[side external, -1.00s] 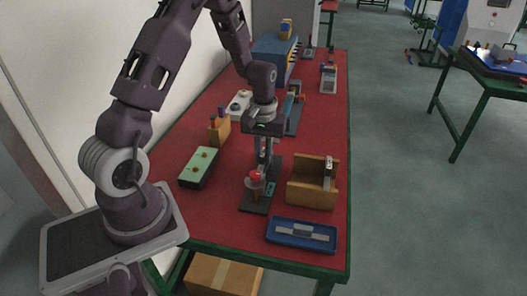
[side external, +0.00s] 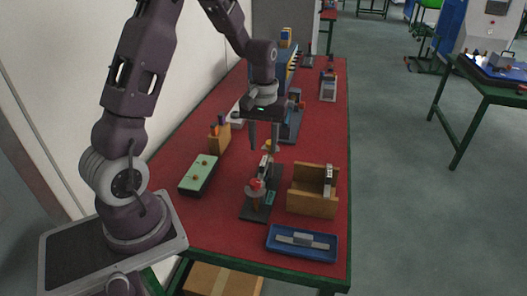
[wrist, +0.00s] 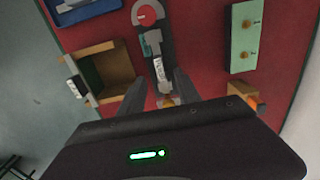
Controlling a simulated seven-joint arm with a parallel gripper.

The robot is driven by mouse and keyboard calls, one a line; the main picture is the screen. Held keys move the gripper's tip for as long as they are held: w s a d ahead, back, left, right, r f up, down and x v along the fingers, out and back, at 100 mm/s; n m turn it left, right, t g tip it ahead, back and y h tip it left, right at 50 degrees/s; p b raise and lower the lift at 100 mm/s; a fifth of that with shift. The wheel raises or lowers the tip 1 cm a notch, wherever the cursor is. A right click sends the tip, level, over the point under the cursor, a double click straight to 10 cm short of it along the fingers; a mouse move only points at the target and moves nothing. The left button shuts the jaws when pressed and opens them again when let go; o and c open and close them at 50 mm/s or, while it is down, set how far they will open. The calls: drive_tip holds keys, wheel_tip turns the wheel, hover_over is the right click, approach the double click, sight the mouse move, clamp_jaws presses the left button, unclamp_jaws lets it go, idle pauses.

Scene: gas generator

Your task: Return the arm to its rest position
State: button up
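My gripper (side external: 264,148) hangs fingers down above the red-topped bench (side external: 228,226). Its two fingers are apart, and I see nothing held between them. In the wrist view the gripper (wrist: 158,90) also shows its fingers spread. Below it is a dark stand (side external: 255,210) with a red round part (side external: 257,184) on it. In the wrist view the red round part (wrist: 147,15) is at the top, with a white-labelled piece between it and the fingers. The fingertips appear above this stand, apart from it.
A wooden box (side external: 312,203) is right of the stand, a blue tray (side external: 302,254) in front. A green-topped block (side external: 198,175) and a wooden holder (side external: 219,140) are left. A blue case and several devices stand farther back. The bench's front middle is clear.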

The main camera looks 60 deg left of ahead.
drive_tip(key=s+d+r+m+t, duration=0.25)
drive_tip(key=d+r, duration=0.35)
drive_tip(key=r, duration=0.3)
drive_tip(key=s+d+r+m+t, duration=0.1)
drive_tip(key=s+d+r+m, duration=0.2)
drive_tip(key=s, duration=0.5)
drive_tip(key=s+d+r+m+t, duration=0.2)
drive_tip(key=s+d+r, duration=0.3)
drive_tip(key=s, duration=0.4)
drive_tip(key=shift+s+d+r+m, duration=0.25)
drive_tip(key=shift+d+r+m, duration=0.05)
drive_tip(key=shift+d+m, duration=0.5)
